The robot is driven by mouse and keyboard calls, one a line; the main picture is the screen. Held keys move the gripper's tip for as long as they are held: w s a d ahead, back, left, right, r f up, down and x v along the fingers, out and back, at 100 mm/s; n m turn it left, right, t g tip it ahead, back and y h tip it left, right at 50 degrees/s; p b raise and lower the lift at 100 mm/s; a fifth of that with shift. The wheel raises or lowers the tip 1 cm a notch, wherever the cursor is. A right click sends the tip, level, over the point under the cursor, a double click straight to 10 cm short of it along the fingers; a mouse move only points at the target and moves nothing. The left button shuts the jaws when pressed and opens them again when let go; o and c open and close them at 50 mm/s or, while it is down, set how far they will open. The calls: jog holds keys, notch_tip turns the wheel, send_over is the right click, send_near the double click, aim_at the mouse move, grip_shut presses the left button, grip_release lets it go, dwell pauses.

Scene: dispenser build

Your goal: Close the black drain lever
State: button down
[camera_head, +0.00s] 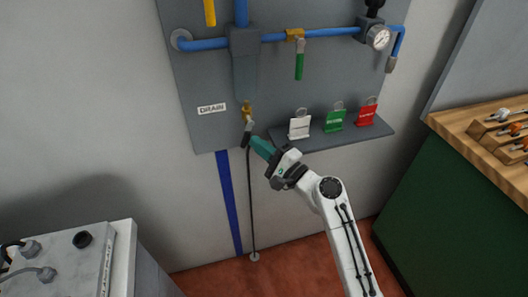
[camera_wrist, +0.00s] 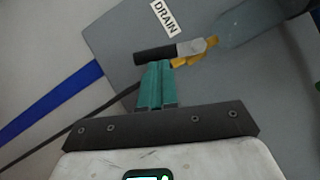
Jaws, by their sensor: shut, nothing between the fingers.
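The black drain lever (camera_wrist: 155,53) shows in the wrist view just beyond my fingertips, with a silver end joined to a brass valve (camera_wrist: 197,54). In the head view the lever (camera_head: 246,137) hangs downward below the brass valve (camera_head: 247,110), beside the DRAIN label (camera_head: 212,109). My gripper (camera_head: 256,142) is teal and shut, with nothing held. Its fingertips (camera_wrist: 156,68) are right at the lever's side; whether they touch it I cannot tell.
A shelf (camera_head: 340,139) with white, green and red tags is right of the valve. A green-handled valve (camera_head: 299,64) hangs above it. A thin black hose (camera_head: 252,200) runs down to the floor. A wooden-topped bench (camera_head: 460,125) stands at right, a grey cabinet (camera_head: 120,235) at lower left.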

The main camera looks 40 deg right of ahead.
aim_at(242, 147)
jog(key=shift+w+a+r+m+t+h+b, duration=0.2)
jog(key=shift+a+m+t+h+b, duration=0.55)
jog(key=shift+m+h+b, duration=0.9)
jog(key=shift+w+a+r+m+t+h+b, duration=0.1)
jog(key=shift+w+a+m+t+h+b, duration=0.2)
jog(key=shift+a+m+t+h+b, duration=1.35)
jog(key=shift+w+d+r+m+g+h+b, duration=0.2)
jog(key=shift+m+h+b, duration=0.3)
jog(key=shift+m+b, duration=2.25)
jog(key=shift+w+a+r+m+h, duration=0.15)
jog(key=shift+m+h, duration=0.25)
jog(key=shift+m, duration=0.6)
jog(key=shift+a+m+h, duration=0.15)
jog(key=shift+m+h, duration=0.25)
jog(key=shift+m, duration=0.55)
jog(key=m+h, duration=0.1)
jog(key=r+m+h, duration=0.1)
jog(key=m, duration=0.1)
jog(key=shift+w+a+b, duration=0.1)
jog(key=shift+a+b, duration=0.2)
jog(key=shift+a, duration=0.05)
jog(key=shift+a+r, duration=0.15)
jog(key=shift+r, duration=0.05)
